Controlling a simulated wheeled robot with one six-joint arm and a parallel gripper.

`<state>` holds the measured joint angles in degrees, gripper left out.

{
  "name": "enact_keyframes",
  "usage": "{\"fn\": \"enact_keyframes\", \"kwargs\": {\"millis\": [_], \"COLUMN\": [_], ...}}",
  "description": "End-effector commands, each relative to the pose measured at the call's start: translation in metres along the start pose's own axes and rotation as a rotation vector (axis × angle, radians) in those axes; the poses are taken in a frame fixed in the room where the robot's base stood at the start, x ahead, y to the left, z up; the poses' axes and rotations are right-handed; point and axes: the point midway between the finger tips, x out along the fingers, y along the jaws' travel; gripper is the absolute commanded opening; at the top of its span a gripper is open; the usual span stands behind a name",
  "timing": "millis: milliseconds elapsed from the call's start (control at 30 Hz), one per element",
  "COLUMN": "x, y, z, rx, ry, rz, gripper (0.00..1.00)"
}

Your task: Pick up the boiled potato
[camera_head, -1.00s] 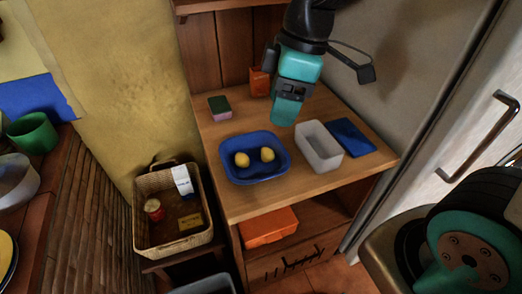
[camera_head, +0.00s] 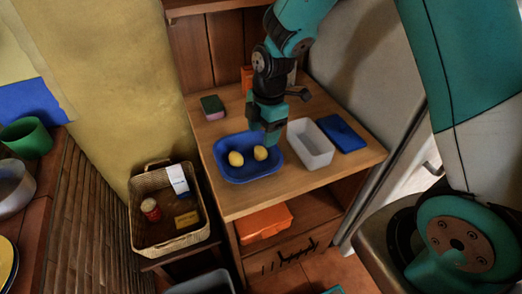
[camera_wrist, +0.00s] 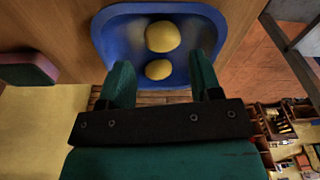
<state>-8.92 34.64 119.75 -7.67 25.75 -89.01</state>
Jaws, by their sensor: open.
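Two yellow, rounded potatoes lie side by side in a blue tray (camera_head: 225,173) on the wooden shelf unit. In the head view they are a left potato (camera_head: 236,159) and a right potato (camera_head: 260,153). In the wrist view they show as a larger potato (camera_wrist: 162,37) and a smaller-looking potato (camera_wrist: 158,69). My gripper (camera_head: 270,139) is over the tray's back right part, near the right potato. In the wrist view my gripper (camera_wrist: 161,82) has its fingers apart, with nothing held between them. The fingertips point toward the tray.
A white container (camera_head: 313,147) stands right of the tray, beside a blue flat item (camera_head: 342,133). A green and pink sponge (camera_head: 212,107) lies at the back left. An orange box (camera_head: 263,221) is on the lower shelf. A wicker basket (camera_head: 164,243) stands at left.

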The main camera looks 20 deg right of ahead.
Motion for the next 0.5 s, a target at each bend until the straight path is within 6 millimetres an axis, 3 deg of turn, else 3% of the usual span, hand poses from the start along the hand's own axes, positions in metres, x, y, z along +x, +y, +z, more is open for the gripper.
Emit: {"fn": "enact_keyframes", "kwargs": {"millis": [233, 500], "x": [0.018, 0.057], "y": [-0.002, -0.004], "z": [-0.001, -0.002], "rx": [-0.001, 0.0], "ry": [0.0, 0.0], "rz": [-0.003, -0.001], "gripper": [0.58, 0.58]}}
